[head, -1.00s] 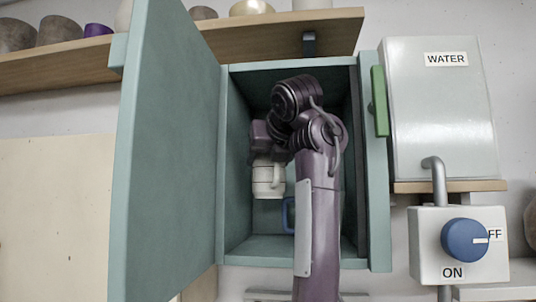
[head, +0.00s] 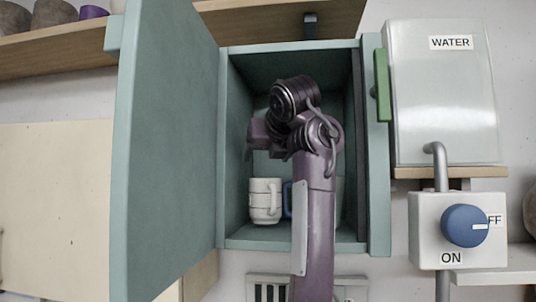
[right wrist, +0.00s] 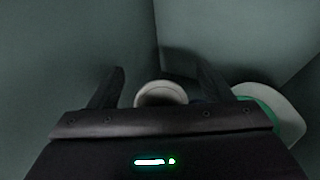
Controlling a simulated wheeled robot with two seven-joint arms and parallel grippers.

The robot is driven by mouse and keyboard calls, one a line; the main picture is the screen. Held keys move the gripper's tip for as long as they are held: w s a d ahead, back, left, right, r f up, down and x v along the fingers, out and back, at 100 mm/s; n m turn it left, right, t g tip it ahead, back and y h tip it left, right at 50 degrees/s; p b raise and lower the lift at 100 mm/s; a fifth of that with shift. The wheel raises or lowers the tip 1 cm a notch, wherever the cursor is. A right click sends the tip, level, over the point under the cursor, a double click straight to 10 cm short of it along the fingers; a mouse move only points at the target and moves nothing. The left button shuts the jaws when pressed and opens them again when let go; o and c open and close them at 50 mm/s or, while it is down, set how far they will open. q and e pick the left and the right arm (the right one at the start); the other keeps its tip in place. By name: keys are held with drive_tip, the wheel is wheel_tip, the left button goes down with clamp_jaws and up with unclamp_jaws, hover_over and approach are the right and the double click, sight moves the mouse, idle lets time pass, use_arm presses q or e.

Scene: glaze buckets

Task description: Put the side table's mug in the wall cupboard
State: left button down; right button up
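The white mug (head: 262,202) stands upright on the floor of the wall cupboard (head: 227,150), left of the middle. Its rim also shows in the right wrist view (right wrist: 162,95), between and beyond the fingers. My right gripper (head: 261,152) is inside the cupboard above the mug, with a gap between them. In the right wrist view its two fingers (right wrist: 161,75) are spread, with nothing gripped. The cupboard's teal door (head: 168,150) is swung open to the left. My left gripper is not in view. The side table is not in view.
A blue mug (head: 287,200) stands just right of the white mug, mostly hidden by my right arm. A white, green-lined vessel (right wrist: 272,108) shows at right in the wrist view. A water tank (head: 440,105) and blue-knobbed switch box (head: 425,250) are right of the cupboard.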

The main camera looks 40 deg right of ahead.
drive_tip(key=shift+s+r, duration=0.1)
drive_tip(key=b+v, duration=0.8)
drive_tip(key=v, duration=0.4)
drive_tip(key=shift+r, duration=0.4)
